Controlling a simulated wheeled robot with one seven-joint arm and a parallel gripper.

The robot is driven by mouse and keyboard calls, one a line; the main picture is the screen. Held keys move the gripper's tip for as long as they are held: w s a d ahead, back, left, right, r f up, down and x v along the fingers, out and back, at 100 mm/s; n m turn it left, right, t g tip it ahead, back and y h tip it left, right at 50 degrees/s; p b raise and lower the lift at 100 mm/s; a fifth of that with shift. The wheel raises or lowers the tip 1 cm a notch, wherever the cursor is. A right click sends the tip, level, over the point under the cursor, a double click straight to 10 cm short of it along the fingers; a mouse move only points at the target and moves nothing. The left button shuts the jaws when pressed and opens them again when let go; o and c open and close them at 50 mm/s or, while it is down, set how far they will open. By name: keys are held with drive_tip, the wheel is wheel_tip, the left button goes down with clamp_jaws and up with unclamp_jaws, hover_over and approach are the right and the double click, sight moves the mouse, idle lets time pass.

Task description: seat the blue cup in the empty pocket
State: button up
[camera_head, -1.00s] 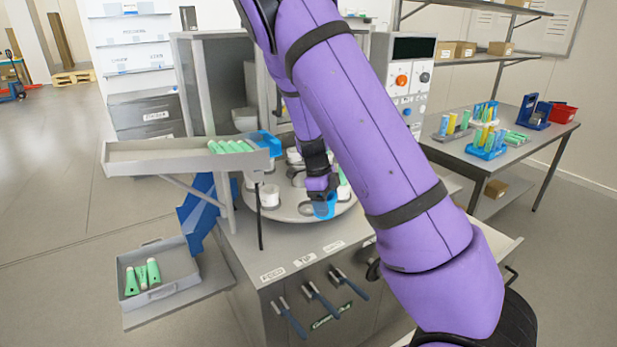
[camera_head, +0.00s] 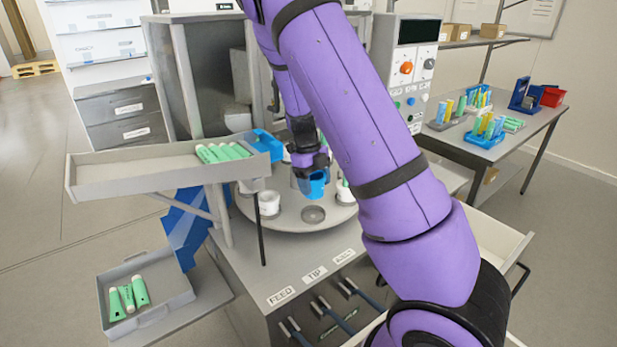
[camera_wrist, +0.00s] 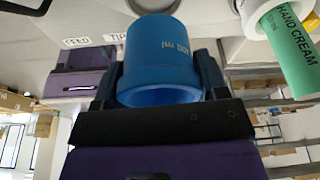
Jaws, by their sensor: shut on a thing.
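My gripper (camera_head: 308,172) is shut on the blue cup (camera_head: 315,187), which it holds over the round turntable (camera_head: 285,223). In the wrist view the cup (camera_wrist: 165,60) sits between both fingers, with "100 ml" printed on its side and an open end facing the camera. The empty pocket (camera_head: 313,214) is a grey round recess near the turntable's front edge. In the head view the cup appears just above and behind this pocket, apart from it. The gap between the cup's base and the turntable cannot be judged.
A white cup (camera_head: 269,201) stands in a pocket to the left. Another white holder (camera_head: 345,192) stands to the right, with a green hand cream tube (camera_wrist: 290,50) in it in the wrist view. A tray (camera_head: 150,174) with green tubes juts out on the left.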

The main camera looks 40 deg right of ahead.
drive_tip(key=shift+f, duration=2.8)
drive_tip(key=shift+f, duration=0.2)
drive_tip(key=shift+f, duration=0.55)
drive_tip(key=shift+f, duration=0.2)
drive_tip(key=o, duration=1)
drive_tip(key=shift+r, duration=0.1)
drive_tip(key=v, duration=1)
drive_tip(key=shift+w+a+r, duration=0.1)
drive_tip(key=shift+r, duration=0.2)
